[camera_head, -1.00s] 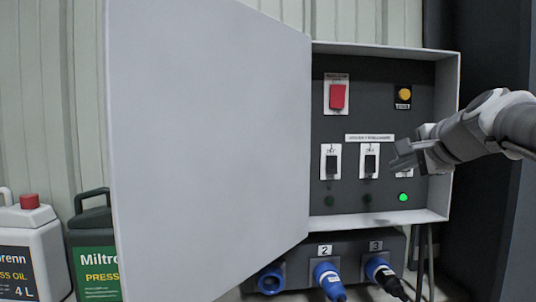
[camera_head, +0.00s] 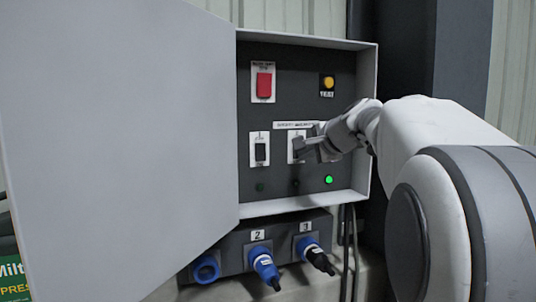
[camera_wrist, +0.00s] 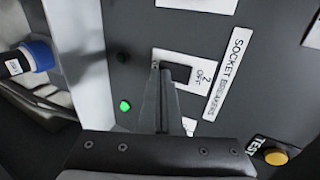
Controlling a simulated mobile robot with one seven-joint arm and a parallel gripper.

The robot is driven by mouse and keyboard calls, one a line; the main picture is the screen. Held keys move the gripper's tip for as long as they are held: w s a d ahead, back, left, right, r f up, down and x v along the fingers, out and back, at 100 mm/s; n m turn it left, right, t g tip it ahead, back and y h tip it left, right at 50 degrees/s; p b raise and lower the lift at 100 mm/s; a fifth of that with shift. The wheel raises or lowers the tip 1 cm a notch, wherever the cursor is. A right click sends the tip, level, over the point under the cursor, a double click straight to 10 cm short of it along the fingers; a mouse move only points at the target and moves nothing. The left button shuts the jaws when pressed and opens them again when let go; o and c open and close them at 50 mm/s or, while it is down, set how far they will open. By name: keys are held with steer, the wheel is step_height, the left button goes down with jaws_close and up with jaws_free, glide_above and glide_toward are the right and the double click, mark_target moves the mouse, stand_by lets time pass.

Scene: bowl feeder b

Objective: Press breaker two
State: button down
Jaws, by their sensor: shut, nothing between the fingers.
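Breaker two (camera_head: 297,142) is the middle black switch on a white plate inside the open grey cabinet. In the wrist view its plate (camera_wrist: 207,70) reads "2 OFF". My gripper (camera_head: 299,151) is shut and empty, its fingertips in front of this breaker; it also shows in the wrist view (camera_wrist: 172,72). The lamp below breaker two (camera_head: 296,187) is dark.
Breaker one (camera_head: 260,152) is to the left. Breaker three is mostly hidden behind my gripper; its lamp (camera_head: 328,180) glows green. A red switch (camera_head: 264,84) and yellow test button (camera_head: 328,83) sit above. The open door (camera_head: 120,150) blocks the left side.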

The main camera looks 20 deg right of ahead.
steer(key=shift+w+f, duration=0.1)
steer(key=shift+w, duration=0.1)
steer(key=shift+r+p, duration=0.6)
steer(key=shift+r, duration=0.3)
steer(key=shift+s+f, duration=0.1)
